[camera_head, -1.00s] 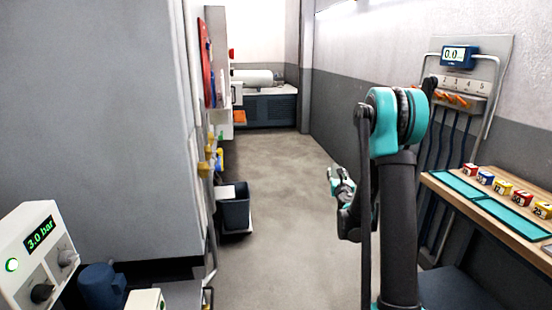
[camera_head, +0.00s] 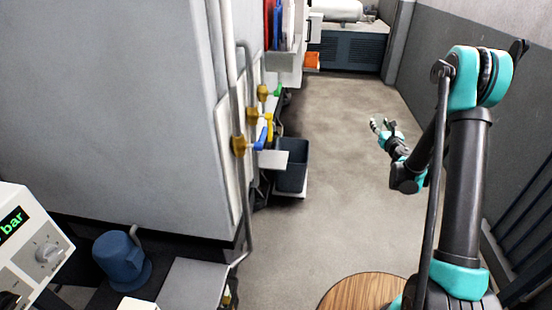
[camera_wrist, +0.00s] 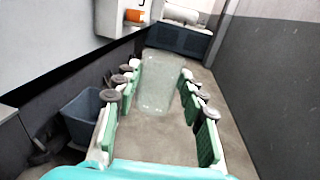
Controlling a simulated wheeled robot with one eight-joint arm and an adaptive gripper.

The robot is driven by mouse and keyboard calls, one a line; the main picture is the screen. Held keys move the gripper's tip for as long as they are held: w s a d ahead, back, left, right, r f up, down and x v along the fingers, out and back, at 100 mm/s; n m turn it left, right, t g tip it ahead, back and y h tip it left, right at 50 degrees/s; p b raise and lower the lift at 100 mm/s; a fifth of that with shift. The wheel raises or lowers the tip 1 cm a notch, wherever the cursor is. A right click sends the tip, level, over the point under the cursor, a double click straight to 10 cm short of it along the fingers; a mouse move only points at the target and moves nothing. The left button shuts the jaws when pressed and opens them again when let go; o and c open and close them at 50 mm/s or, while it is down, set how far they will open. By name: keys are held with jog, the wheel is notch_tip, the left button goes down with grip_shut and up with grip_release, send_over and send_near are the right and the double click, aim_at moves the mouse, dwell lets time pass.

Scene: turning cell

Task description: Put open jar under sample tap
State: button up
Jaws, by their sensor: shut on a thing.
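My gripper (camera_wrist: 162,78) is shut on a clear, see-through jar (camera_wrist: 156,86), which stands between the green-padded fingers in the wrist view. Its mouth and lid are not clear to see. In the head view my gripper (camera_head: 381,127) is held out over open floor, and the jar is too small to make out there. Brass taps with blue (camera_head: 261,139), yellow (camera_head: 269,127) and green (camera_head: 278,90) handles project from the large grey housing at the left. I cannot tell which is the sample tap. The gripper is well to their right.
A dark bin (camera_head: 292,168) stands on the floor by the taps, beside a small white ledge (camera_head: 285,153). A blue-grey cabinet (camera_head: 349,52) is at the back. A round wooden top (camera_head: 360,290) is in front, low. The aisle floor is clear.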

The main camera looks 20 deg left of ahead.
jog(key=s+a+f+n+g+y, duration=0.35)
jog(key=a+f, duration=0.35)
jog(key=a, duration=0.5)
jog(key=s+a+f+n+g+y, duration=0.2)
jog(key=a+f+n+g+y, duration=0.3)
jog(key=a, duration=0.7)
jog(key=shift+m+t, duration=0.65)
jog(key=shift+t, duration=0.1)
jog(key=s+a+f, duration=0.1)
jog(key=a, duration=0.5)
jog(key=s+a+f, duration=0.1)
jog(key=a, duration=0.5)
jog(key=s+a+f, duration=0.2)
jog(key=a, duration=0.4)
jog(key=shift+s+a, duration=0.1)
jog(key=shift+a, duration=0.15)
jog(key=shift+f, duration=1.85)
jog(key=shift+s+a+f, duration=0.1)
jog(key=shift+a+f, duration=0.1)
jog(key=shift+f, duration=0.15)
jog(key=shift+f, duration=0.1)
jog(key=o, duration=1.1)
jog(key=shift+o, duration=0.2)
